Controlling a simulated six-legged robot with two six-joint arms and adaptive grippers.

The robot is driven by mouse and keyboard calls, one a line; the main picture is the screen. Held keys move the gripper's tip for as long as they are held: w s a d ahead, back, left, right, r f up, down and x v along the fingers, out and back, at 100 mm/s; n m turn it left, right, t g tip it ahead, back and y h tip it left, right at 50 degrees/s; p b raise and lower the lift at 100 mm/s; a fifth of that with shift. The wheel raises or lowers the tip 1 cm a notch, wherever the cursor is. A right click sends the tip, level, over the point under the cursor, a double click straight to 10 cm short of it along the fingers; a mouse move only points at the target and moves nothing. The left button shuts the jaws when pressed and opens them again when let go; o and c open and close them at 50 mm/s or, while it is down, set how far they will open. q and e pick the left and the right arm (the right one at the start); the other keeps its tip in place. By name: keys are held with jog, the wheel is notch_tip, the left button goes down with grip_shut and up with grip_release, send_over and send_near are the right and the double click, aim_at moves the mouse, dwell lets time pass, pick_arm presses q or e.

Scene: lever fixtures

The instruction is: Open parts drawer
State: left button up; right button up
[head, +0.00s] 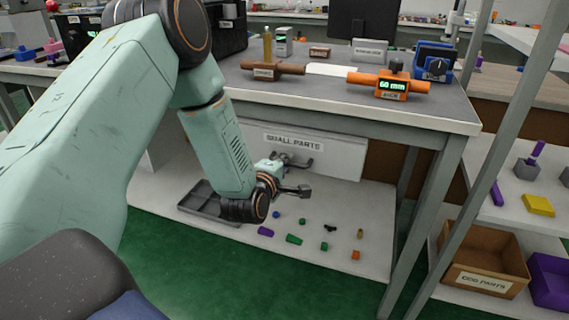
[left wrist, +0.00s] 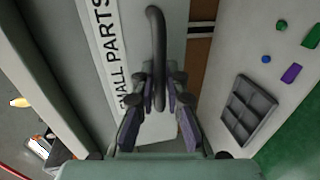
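The parts drawer is a pale front (head: 340,165) labelled SMALL PARTS under the grey workbench, and it looks closed. Its dark bar handle (head: 303,161) is partly hidden by my left gripper (head: 291,176) in the head view. In the left wrist view the label (left wrist: 108,50) runs beside the handle (left wrist: 156,30). My left gripper (left wrist: 160,82) is open, with its two fingers apart on either side of the handle's lower part. I cannot tell whether either finger touches it. My right gripper is not in view.
A grey compartment tray (head: 207,203) lies on the shelf below the drawer, with several small coloured parts beside it. A bench leg (head: 425,215) stands to the right. An orange gauge (head: 389,85) lies on the benchtop. A cardboard box (head: 484,260) sits at lower right.

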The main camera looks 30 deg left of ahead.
pick_arm(q)
grip_shut()
dwell(0.4)
jog(key=shift+s, duration=0.15)
